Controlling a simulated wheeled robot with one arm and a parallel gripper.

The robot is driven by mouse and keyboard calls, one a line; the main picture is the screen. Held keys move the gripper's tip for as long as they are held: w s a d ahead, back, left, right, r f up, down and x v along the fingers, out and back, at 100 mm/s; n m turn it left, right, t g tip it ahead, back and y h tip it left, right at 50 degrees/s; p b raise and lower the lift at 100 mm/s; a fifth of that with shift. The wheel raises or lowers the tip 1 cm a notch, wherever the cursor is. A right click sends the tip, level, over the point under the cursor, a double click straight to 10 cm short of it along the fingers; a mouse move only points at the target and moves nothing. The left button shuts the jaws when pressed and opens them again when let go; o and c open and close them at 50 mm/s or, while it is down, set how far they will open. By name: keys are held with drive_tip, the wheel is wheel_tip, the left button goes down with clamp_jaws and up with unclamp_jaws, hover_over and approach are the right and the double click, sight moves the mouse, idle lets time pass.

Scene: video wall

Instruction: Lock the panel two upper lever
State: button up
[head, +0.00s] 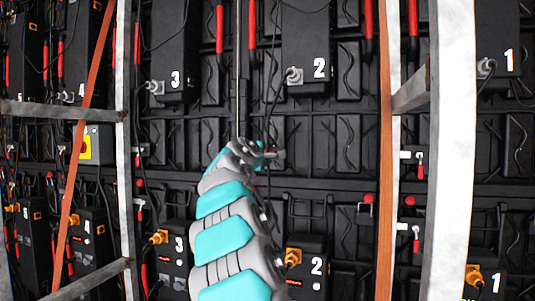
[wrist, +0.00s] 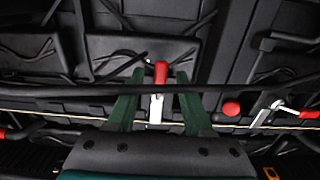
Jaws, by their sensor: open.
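A lever with a red handle (wrist: 161,72) and a pale metal shank (wrist: 156,106) shows in the middle of the wrist view. My gripper (wrist: 160,78) is open, with one green finger on each side of the handle. I see gaps between the fingers and the lever; depth contact cannot be told. In the head view my gripper (head: 266,155) is at the wall, below the upper box marked 2 (head: 308,50). The lever there is mostly hidden by my gripper and arm.
A dark cable (wrist: 80,92) crosses the wrist view at the fingers. A red knob (wrist: 231,108) and another lever (wrist: 264,112) lie to the right. A lower box 2 (head: 308,262), an orange post (head: 386,150) and a pale metal frame (head: 452,150) flank my arm.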

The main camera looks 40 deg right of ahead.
drive_tip(key=shift+d, duration=0.1)
clamp_jaws()
idle(0.4)
